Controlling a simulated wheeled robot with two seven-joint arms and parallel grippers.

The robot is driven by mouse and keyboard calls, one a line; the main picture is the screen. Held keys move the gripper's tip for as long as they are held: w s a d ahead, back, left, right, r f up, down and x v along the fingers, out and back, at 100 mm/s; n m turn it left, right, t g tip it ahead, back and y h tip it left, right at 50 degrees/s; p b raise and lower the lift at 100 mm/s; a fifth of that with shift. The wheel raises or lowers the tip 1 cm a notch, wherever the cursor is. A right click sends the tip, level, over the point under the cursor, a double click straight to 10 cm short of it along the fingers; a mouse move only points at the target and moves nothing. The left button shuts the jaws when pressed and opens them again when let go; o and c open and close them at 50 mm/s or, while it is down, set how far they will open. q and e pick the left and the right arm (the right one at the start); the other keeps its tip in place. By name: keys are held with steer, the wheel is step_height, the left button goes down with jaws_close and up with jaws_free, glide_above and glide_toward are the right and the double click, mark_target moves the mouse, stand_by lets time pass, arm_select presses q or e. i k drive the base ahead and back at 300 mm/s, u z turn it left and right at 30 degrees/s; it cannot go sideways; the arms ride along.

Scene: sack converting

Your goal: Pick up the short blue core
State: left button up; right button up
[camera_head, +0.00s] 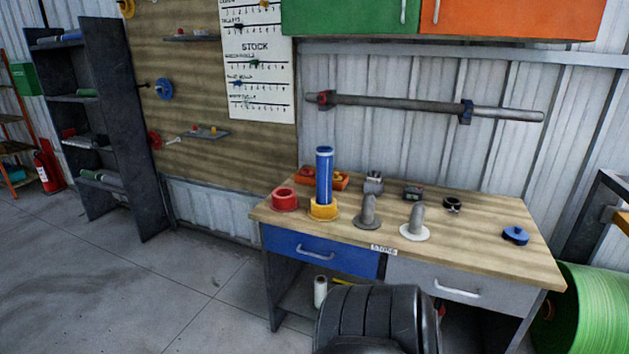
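A blue tube-shaped core (324,178) stands upright in a yellow flanged base (323,211) on the workbench, left of the middle. A blue roll or core (66,37) also lies on the top shelf of the dark rack at the far left. I cannot tell from this view which of them is the short one. Neither of my grippers is in view.
The wooden workbench (470,254) also holds a red ring (284,199), a grey holder (367,213), a white-based holder (415,224) and a blue knob-like piece (515,235). A green roll (590,310) is at the right. Floor at the left is clear.

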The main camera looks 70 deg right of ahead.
mark_target(324, 152)
steer(key=z, duration=0.65)
steer(key=i, duration=1)
steer(key=z, duration=0.95)
